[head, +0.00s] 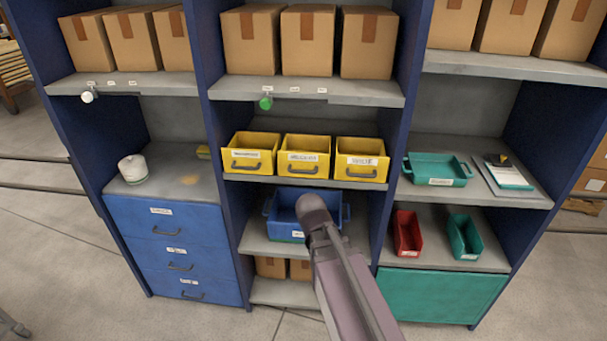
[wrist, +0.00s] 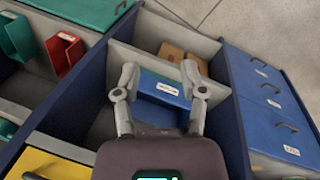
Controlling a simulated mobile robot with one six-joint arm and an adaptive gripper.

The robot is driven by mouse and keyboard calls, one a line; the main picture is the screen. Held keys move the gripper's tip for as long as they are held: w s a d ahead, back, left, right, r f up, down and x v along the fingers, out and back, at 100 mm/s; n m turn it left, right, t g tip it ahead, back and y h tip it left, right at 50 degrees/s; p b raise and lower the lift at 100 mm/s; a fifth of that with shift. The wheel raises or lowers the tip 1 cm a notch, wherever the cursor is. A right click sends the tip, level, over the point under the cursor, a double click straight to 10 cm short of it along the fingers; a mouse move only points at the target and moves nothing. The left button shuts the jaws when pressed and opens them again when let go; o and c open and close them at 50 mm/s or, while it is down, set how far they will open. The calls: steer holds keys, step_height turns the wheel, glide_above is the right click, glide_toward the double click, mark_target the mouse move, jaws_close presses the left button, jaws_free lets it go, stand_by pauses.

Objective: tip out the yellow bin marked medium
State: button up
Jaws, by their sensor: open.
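Three yellow bins stand side by side on the middle shelf in the head view: a left one (head: 236,160), a middle one (head: 290,163) and a right one (head: 347,166). Each has a white label and a handle on its front; the lettering is too small to tell which is medium. Part of a yellow bin (wrist: 62,162) shows at the lower left of the wrist view. My gripper (wrist: 159,74) is open and empty, with a blue bin (wrist: 160,88) beyond its fingers. In the head view my arm hides the gripper.
The blue bin (head: 284,220) sits on the shelf below, partly behind my arm. Cardboard boxes (head: 307,40) fill the upper shelf. Blue drawers (head: 170,228) stand left. A teal tray (head: 437,168), a red bin (head: 407,232) and a green bin (head: 464,237) are right. Blue uprights divide the bays.

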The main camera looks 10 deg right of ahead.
steer(key=w+r+n+t+h+b, duration=0.1)
steer(key=w+n+h, duration=0.1)
steer(key=w+h, duration=0.35)
steer(key=n+t+h+b, duration=0.3)
steer(key=n+t+h, duration=0.1)
steer(key=t+h, duration=0.25)
glide_toward(301, 173)
steer(key=a, duration=0.3)
steer(key=shift+s+d+r, duration=0.1)
steer(key=shift+s, duration=0.4)
steer(key=shift+d, duration=0.1)
steer(key=b+x, duration=0.1)
steer(key=x, duration=1.2)
steer(key=shift+d+r, duration=0.1)
steer(key=shift+d, duration=0.3)
jaws_close()
